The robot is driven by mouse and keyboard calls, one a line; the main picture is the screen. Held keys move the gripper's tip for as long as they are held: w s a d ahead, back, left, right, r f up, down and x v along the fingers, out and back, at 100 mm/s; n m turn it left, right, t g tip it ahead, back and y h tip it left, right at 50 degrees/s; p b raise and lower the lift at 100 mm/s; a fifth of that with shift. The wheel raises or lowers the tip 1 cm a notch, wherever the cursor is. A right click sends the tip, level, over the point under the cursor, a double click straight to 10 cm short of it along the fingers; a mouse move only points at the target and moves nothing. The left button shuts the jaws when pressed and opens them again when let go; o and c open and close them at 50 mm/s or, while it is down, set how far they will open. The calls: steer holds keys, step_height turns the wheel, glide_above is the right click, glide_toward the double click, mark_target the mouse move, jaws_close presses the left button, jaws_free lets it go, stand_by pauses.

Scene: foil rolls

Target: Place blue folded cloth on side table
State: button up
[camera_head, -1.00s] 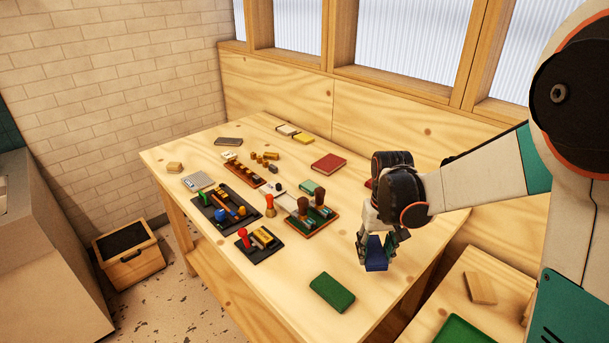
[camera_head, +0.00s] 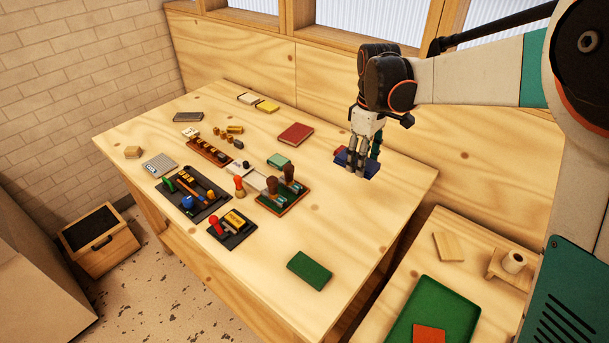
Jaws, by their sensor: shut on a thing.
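The blue folded cloth (camera_head: 372,168) is between the fingers of my gripper (camera_head: 358,170), at the right rear part of the large wooden table (camera_head: 240,285). The fingers hide part of it. I cannot tell whether the cloth touches the tabletop or is just above it. The side table (camera_head: 405,270) is a lower wooden surface at the lower right, apart from my gripper.
Stamps and trays (camera_head: 195,195) crowd the large table's left. A green folded cloth (camera_head: 309,270) lies near its front edge.

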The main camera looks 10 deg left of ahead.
mark_target(352, 219)
step_height(352, 219, down, 20)
steer(key=b, duration=0.5)
steer(key=shift+f, duration=0.1)
steer(key=shift+f+b, duration=0.2)
steer(key=shift+b, duration=0.15)
steer(key=o, duration=1.1)
steer(key=shift+r, duration=0.1)
steer(key=shift+c, duration=0.2)
steer(key=shift+r, duration=0.15)
